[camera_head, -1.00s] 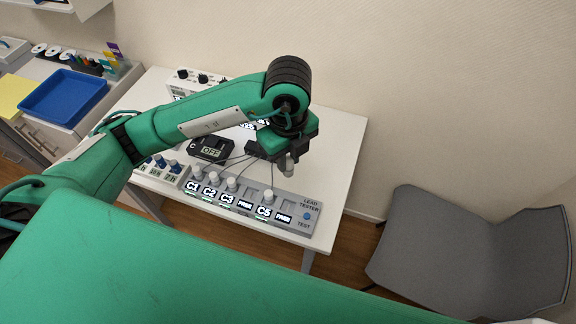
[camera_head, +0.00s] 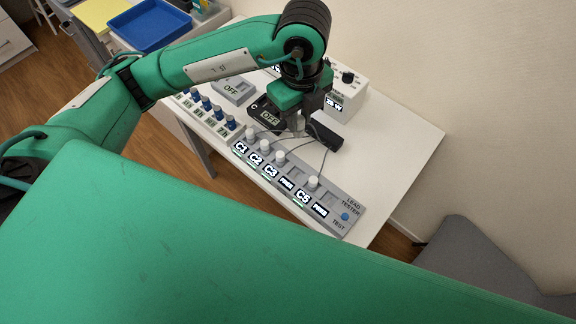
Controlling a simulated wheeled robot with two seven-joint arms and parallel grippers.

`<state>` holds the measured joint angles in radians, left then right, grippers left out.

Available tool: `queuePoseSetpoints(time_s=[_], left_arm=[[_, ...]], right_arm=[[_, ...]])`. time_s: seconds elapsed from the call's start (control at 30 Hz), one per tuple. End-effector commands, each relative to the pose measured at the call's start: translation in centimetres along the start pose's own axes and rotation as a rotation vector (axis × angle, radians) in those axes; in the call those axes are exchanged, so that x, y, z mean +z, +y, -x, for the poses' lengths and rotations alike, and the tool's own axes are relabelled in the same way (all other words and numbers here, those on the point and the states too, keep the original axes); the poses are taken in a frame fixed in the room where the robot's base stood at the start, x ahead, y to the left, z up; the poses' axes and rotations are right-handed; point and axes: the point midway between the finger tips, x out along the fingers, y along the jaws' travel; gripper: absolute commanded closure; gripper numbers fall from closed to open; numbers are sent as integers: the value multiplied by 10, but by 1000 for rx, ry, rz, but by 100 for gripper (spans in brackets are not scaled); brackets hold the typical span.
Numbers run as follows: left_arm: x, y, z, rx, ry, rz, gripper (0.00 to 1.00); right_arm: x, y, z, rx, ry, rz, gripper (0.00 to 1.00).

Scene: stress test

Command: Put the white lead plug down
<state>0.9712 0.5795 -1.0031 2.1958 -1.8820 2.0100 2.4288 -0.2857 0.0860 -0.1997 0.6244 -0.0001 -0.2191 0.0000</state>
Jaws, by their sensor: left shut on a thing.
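The lead tester (camera_head: 349,188), a long grey strip, lies along the table's front edge. White lead plugs stand in it at C1 (camera_head: 250,133), C2 (camera_head: 265,145), C3 (camera_head: 280,158) and C5 (camera_head: 313,183). Two places marked FREE are empty. My left gripper (camera_head: 298,124) points down behind the strip, between the black C unit and a black lead box (camera_head: 327,136). It is shut on a small pale thing, apparently a white lead plug; its fingers largely hide it, and I cannot tell whether it touches the table. My right gripper is not in view.
A row of blue-topped knobs (camera_head: 205,103) is left of the strip. A white box (camera_head: 347,97) stands behind. Thin dark leads cross the middle. The table's right part (camera_head: 395,150) is clear.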

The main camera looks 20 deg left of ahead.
Motion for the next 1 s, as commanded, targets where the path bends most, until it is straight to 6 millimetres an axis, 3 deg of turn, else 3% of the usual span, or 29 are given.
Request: queuePoseSetpoints(time_s=[0.1, 0.23, 0.73, 1.0], left_arm=[[-1, 1, -17, 6, 4, 0, 100], [-1, 1, -40, 6, 5, 2, 100], [-1, 1, -131, 5, 4, 1, 100], [0, 1, -155, 4, 1, 1, 100]], right_arm=[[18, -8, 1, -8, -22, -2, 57], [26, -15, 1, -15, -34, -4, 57], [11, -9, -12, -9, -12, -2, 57], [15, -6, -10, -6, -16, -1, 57]])
